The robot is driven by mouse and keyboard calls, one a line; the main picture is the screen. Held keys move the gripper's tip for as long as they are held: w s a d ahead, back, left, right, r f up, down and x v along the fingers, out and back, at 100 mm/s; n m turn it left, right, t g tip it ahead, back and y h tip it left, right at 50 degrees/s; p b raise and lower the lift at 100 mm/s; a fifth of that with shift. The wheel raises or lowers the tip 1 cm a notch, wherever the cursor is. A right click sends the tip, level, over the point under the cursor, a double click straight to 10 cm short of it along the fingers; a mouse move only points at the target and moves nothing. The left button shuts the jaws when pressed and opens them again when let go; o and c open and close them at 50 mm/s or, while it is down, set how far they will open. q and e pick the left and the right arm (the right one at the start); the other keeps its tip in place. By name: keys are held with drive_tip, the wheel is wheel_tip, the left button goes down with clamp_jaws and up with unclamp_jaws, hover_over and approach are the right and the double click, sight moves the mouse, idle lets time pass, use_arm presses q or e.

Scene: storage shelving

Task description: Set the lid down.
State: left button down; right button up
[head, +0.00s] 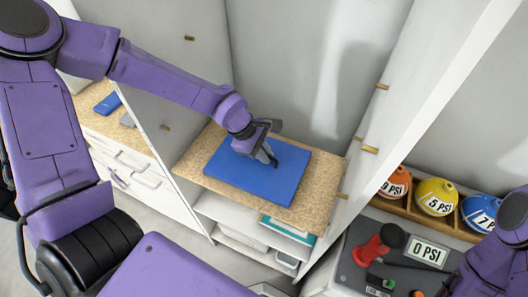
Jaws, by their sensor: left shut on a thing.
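The lid is a flat blue rectangle (285,182) over the speckled tan shelf board (322,205) in the open cabinet. My left gripper (268,157) reaches in from the left and is shut on the lid near the middle of its top, likely at a handle that the fingers hide. The lid looks level and close to the board. I cannot tell whether it touches the board. Part of my right arm shows at the right edge, but its gripper is out of view.
A white shelf (232,212) below holds a teal item (287,229) and pale boxes. Cabinet side walls bound the board left and right. At right are orange, yellow and blue PSI-marked balls (437,197) and a grey panel with a red valve (371,250).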

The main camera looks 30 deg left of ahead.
sight(250, 163)
use_arm(q)
drive_tip(key=c, duration=1.2)
unclamp_jaws()
drive_tip(key=shift+f, duration=0.1)
drive_tip(key=shift+r, duration=0.2)
drive_tip(key=p+v, duration=0.5)
drive_tip(key=v, duration=0.7)
